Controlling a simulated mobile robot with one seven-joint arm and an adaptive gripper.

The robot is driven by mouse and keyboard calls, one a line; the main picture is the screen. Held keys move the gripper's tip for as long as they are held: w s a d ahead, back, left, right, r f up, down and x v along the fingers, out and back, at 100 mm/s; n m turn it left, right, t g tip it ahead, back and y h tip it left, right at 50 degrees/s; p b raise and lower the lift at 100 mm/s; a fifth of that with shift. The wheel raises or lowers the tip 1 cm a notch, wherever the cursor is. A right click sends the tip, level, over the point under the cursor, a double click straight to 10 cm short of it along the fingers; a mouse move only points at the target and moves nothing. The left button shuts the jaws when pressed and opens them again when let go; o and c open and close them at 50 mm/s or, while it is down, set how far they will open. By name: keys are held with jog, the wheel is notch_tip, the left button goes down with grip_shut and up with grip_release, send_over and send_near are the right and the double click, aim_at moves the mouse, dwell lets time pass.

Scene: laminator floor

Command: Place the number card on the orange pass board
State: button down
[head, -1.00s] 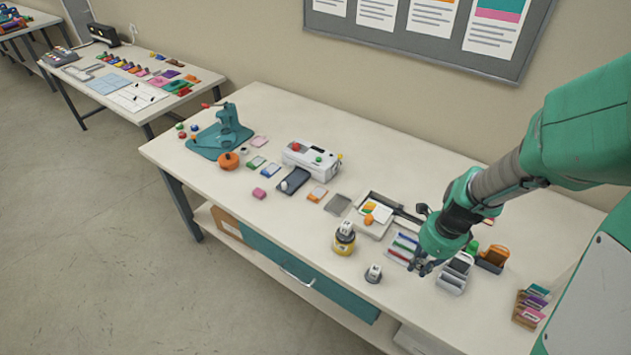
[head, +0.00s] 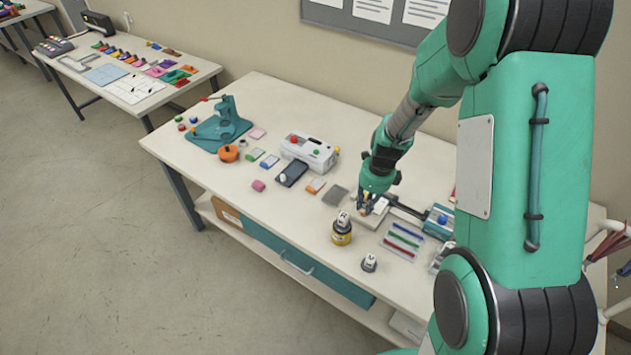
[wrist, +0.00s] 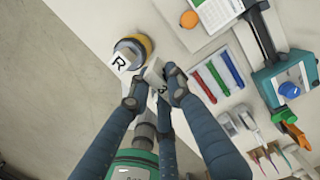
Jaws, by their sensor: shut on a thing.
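My gripper (head: 365,208) hangs above the bench, in front of the pale tray in the head view. In the wrist view its fingertips (wrist: 157,85) are closed on a small pale piece with a dark mark (wrist: 160,88), which looks like the number card; the fingers hide part of it and I cannot read it.
A yellow jar (head: 342,236) with a white block marked R stands near the front edge, and a small stamp (head: 369,263) stands near it. Coloured pens (head: 403,240) and a blue-knobbed device (head: 440,222) are to the right. A white machine (head: 308,152) and grey pad (head: 335,195) are left.

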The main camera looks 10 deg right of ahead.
jog(key=w+a+f+p, duration=0.3)
jog(key=w+a+f, duration=0.1)
jog(key=w+a, duration=0.7)
jog(key=shift+m, duration=0.3)
jog(key=f, duration=0.5)
jog(key=shift+w+a+f, duration=0.1)
jog(key=shift+w+f, duration=0.1)
jog(key=p, duration=0.1)
send_over(314, 186)
jog(key=shift+f, duration=0.7)
jog(key=shift+s, duration=0.1)
jog(key=shift+f+p, duration=0.45)
jog(key=shift+f, duration=1.35)
jog(key=shift+f, duration=0.1)
